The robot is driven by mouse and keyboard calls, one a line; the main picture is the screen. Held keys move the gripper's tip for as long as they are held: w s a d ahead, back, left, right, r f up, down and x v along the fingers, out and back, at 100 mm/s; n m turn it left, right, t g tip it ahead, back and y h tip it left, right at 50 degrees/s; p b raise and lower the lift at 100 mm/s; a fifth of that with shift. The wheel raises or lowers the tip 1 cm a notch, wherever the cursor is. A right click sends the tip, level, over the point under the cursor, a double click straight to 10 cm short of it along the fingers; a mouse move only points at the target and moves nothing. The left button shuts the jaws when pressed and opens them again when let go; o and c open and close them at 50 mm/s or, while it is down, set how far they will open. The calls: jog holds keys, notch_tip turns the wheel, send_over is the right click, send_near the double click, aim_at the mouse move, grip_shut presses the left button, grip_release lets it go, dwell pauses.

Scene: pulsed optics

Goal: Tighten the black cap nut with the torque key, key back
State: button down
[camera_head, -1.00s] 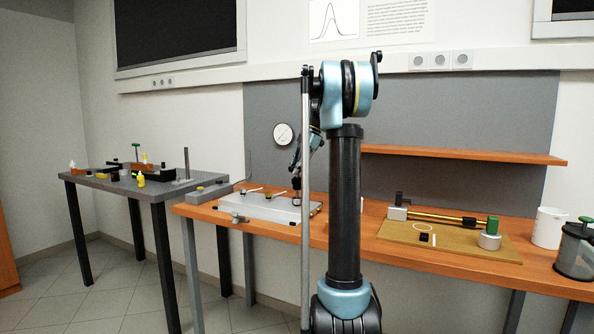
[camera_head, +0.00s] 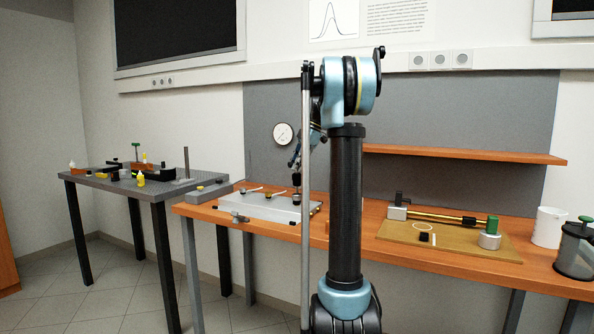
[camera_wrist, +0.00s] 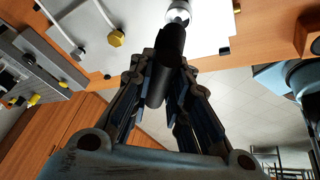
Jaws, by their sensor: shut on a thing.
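My gripper (camera_wrist: 165,85) is shut on the black cylindrical torque key (camera_wrist: 173,45). In the head view my gripper (camera_head: 297,165) is partly hidden behind my own arm, above the right part of the white plate. The key's far end points at a round silver piece (camera_wrist: 178,13) on the plate; it also shows in the head view (camera_head: 297,198). Whether they touch is hard to tell. A dark nut (camera_wrist: 78,53) sits at the end of a white tube, left of a gold hex nut (camera_wrist: 117,38), in the wrist view.
The white plate (camera_head: 255,209) lies on the orange bench (camera_head: 345,235). A brown board (camera_head: 455,243) with a brass rod stands to the right, beside a white mug (camera_head: 548,228). A grey table (camera_head: 105,180) with small parts is at the left. A shelf (camera_head: 470,154) hangs behind.

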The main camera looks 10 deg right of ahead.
jog(key=shift+r, duration=3.1)
